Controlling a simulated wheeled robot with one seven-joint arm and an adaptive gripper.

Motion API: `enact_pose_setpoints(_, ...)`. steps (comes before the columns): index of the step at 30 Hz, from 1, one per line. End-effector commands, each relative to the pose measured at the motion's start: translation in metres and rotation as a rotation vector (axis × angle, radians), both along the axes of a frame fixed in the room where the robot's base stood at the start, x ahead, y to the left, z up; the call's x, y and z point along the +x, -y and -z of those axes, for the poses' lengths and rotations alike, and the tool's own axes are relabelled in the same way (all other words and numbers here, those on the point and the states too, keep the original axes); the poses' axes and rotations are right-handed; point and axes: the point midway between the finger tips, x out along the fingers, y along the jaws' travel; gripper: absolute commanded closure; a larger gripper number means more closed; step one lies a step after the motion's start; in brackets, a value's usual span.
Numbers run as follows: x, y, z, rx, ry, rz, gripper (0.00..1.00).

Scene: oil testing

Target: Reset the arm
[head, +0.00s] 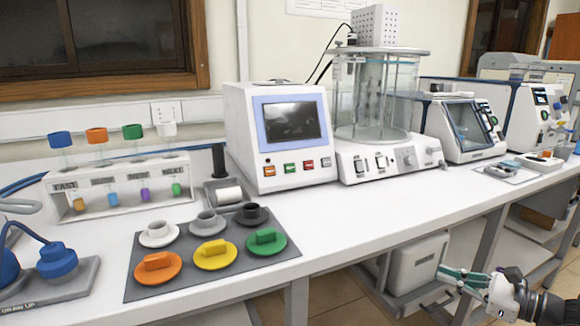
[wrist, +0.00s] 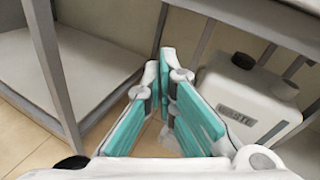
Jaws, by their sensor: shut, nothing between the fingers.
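My gripper (head: 447,274) is at the lower right of the head view, in front of and below the bench's front edge. In the wrist view my gripper (wrist: 166,68) shows its two teal-padded fingers with their tips together and nothing between them. My white wrist and dark arm reach in from the right edge of the head view. The gripper touches nothing that I can see.
The white bench (head: 330,209) holds a test-tube rack (head: 120,190), a mat (head: 285,258) with coloured lids, and several instruments. Under it stands a waste container (wrist: 225,85), beside the grey bench legs (wrist: 55,75). Tiled floor (wrist: 95,50) lies below the gripper.

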Motion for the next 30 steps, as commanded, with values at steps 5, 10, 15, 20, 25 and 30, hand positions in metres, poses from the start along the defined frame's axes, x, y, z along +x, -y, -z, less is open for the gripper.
enact_pose_setpoints(5, -0.013, -0.066, -0.042, -0.168, 0.02, -0.239, 1.0)
enact_pose_setpoints(10, -0.042, -0.125, -0.074, -0.34, 0.043, -0.473, 1.0)
enact_pose_setpoints(15, -0.08, -0.174, -0.099, -0.511, 0.073, -0.695, 1.0)
enact_pose_setpoints(20, -0.123, -0.208, -0.117, -0.677, 0.107, -0.89, 1.0)
enact_pose_setpoints(25, -0.17, -0.231, -0.131, -0.857, 0.151, -1.081, 1.0)
enact_pose_setpoints(30, -0.218, -0.242, -0.14, -1.041, 0.202, -1.255, 1.0)
